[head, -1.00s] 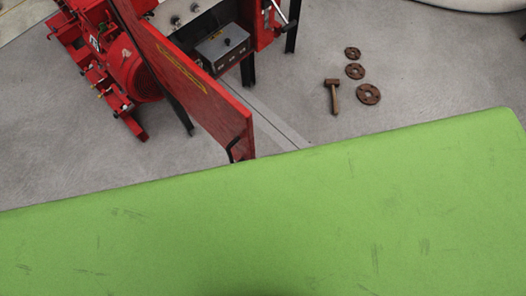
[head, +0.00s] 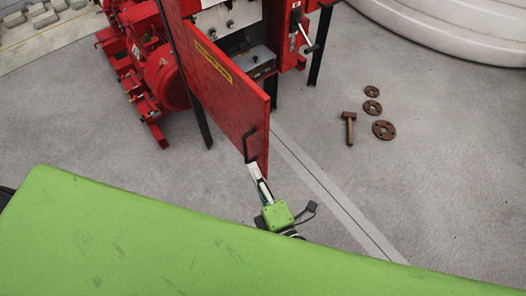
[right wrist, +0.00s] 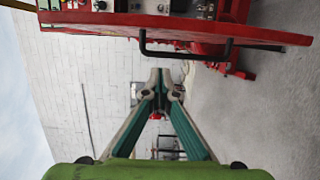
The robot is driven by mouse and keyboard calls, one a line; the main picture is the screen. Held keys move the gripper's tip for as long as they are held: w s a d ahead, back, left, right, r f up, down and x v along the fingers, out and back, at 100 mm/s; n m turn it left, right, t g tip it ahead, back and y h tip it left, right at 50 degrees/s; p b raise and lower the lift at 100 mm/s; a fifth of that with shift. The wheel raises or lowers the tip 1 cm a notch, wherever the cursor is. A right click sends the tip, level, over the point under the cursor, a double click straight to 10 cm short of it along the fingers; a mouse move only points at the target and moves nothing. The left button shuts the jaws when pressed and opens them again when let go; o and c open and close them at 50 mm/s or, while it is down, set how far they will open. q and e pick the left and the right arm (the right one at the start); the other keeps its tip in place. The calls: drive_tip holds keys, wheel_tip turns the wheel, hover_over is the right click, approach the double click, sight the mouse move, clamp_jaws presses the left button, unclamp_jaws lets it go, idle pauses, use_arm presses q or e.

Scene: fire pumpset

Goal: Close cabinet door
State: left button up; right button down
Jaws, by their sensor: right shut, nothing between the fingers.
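The red cabinet door (head: 222,85) stands open, swung out from the red pumpset cabinet, in the head view. Its black bar handle (head: 248,143) is near the free edge. My right gripper (head: 253,170) is at the lower corner of that edge, just below the handle. Its fingers are shut with nothing between them. In the right wrist view the door (right wrist: 100,21) runs across the top, with the handle (right wrist: 185,52) above the closed fingertips (right wrist: 160,84). I cannot tell whether the fingers touch the door. My left gripper is not in view.
The open cabinet shows a grey box (head: 252,62) inside. A red motor (head: 164,78) stands to its left. A hammer (head: 348,128) and rusty flanges (head: 383,130) lie on the floor at right. A white rounded object (head: 440,30) fills the top right.

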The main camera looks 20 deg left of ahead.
sight(261, 154)
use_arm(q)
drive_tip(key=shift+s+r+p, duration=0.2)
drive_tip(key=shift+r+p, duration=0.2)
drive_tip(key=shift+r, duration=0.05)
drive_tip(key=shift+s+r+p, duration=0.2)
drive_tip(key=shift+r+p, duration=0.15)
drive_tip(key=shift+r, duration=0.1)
use_arm(e)
drive_tip(key=w, duration=0.6)
